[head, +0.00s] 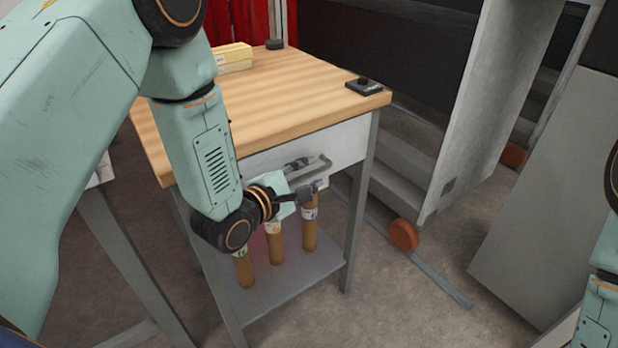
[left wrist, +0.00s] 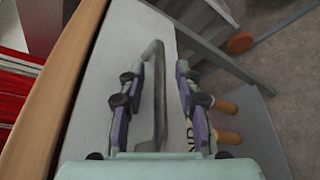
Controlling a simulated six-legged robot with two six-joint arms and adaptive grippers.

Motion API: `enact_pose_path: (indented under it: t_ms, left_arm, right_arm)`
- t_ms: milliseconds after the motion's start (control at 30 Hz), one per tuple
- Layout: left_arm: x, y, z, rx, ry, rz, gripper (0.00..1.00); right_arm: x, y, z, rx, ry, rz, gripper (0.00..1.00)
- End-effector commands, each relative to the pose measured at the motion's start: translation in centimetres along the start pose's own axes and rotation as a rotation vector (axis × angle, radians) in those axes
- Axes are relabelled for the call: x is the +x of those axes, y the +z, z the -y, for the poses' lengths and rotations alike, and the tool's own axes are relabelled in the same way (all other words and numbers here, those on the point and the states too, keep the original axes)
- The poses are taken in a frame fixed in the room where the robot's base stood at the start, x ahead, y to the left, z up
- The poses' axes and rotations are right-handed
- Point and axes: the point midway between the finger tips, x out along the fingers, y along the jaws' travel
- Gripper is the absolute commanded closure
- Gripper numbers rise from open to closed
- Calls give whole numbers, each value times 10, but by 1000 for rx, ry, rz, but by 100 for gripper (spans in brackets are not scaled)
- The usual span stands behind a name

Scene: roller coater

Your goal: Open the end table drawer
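The end table (head: 290,100) has a wooden top and grey metal legs. Its pale drawer front (head: 345,146) sits under the top and looks shut. A grey bar handle (head: 318,168) is on the drawer front. My left gripper (head: 302,180) is at the handle, partly hiding it. In the left wrist view the handle (left wrist: 158,75) runs between the two open fingers of my left gripper (left wrist: 155,85), nearer the left finger. I cannot tell whether a finger touches it. My right gripper is out of view; only part of my right arm shows at the right edge.
Several brown cylinders (head: 309,235) stand on the lower shelf (head: 320,268) below the drawer. A yellow block (head: 234,56) and a small black device (head: 364,87) are on the table top. A grey machine frame with an orange wheel (head: 404,235) stands to the right.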

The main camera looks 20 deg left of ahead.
Motion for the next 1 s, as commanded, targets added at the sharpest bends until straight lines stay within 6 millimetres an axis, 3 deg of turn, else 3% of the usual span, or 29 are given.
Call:
enact_pose_path:
  t_ms: [300, 700, 1000]
  left_arm:
    - [5, 1, -1, 0, -1, 1, 66]
    - [5, 1, 0, 0, -1, 1, 100]
    - [5, 0, -1, 0, 0, 0, 100]
  right_arm:
    - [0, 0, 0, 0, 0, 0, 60]
    - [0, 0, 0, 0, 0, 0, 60]
    - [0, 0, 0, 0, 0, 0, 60]
